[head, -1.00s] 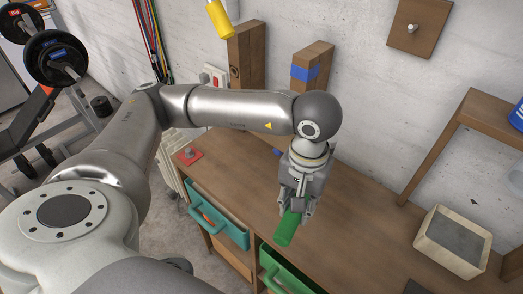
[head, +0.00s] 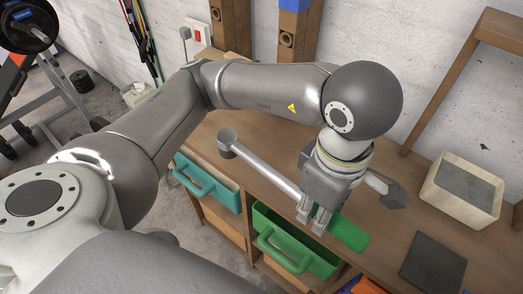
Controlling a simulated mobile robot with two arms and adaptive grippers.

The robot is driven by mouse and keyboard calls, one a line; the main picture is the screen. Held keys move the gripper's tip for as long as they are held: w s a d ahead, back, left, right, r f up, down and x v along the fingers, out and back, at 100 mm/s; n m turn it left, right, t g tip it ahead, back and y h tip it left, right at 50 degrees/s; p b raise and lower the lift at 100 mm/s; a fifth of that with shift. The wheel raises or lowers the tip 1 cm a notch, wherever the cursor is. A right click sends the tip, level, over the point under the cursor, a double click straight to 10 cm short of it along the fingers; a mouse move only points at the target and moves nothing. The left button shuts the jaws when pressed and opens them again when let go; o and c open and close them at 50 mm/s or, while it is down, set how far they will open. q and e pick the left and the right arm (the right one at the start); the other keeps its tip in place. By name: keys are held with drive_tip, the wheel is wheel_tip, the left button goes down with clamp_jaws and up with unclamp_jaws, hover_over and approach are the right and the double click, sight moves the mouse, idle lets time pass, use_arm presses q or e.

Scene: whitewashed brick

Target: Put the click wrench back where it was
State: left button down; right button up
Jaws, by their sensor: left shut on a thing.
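The click wrench has a grey shaft (head: 262,165) with a round head at its upper left end and a green handle (head: 349,234) at its lower right. My left gripper (head: 313,222) is shut on it near where the shaft meets the handle. The gripper points down and hides that part of the wrench. The wrench lies slantwise across the picture over the front part of the wooden workbench (head: 265,133); its exact height is hard to judge. My right gripper is not in view.
A teal drawer (head: 208,186) and a green drawer (head: 295,243) stand open at the bench front. A pale box (head: 462,187) and a dark flat plate (head: 433,264) are on the right. Wooden uprights (head: 296,32) stand against the wall, and a wooden frame (head: 450,85) is at right.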

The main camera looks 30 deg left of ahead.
use_arm(q)
drive_tip(key=shift+s+d+f+n, duration=0.1)
drive_tip(key=shift+s+d+n, duration=0.1)
drive_tip(key=shift+n, duration=0.2)
drive_tip(key=w+f+p, duration=0.1)
drive_tip(key=w+f, duration=0.2)
drive_tip(key=w, duration=0.1)
drive_tip(key=w+f+p, duration=0.1)
drive_tip(key=w+f, duration=0.1)
drive_tip(key=w, duration=0.2)
drive_tip(key=w+f+p, duration=0.1)
drive_tip(key=w+f, duration=0.2)
drive_tip(key=w, duration=0.2)
drive_tip(key=shift+a+f, duration=0.1)
drive_tip(key=shift+f, duration=0.2)
drive_tip(key=shift+w+f+p, duration=0.5)
drive_tip(key=shift+f, duration=0.2)
wheel_tip(320, 180, down, 3)
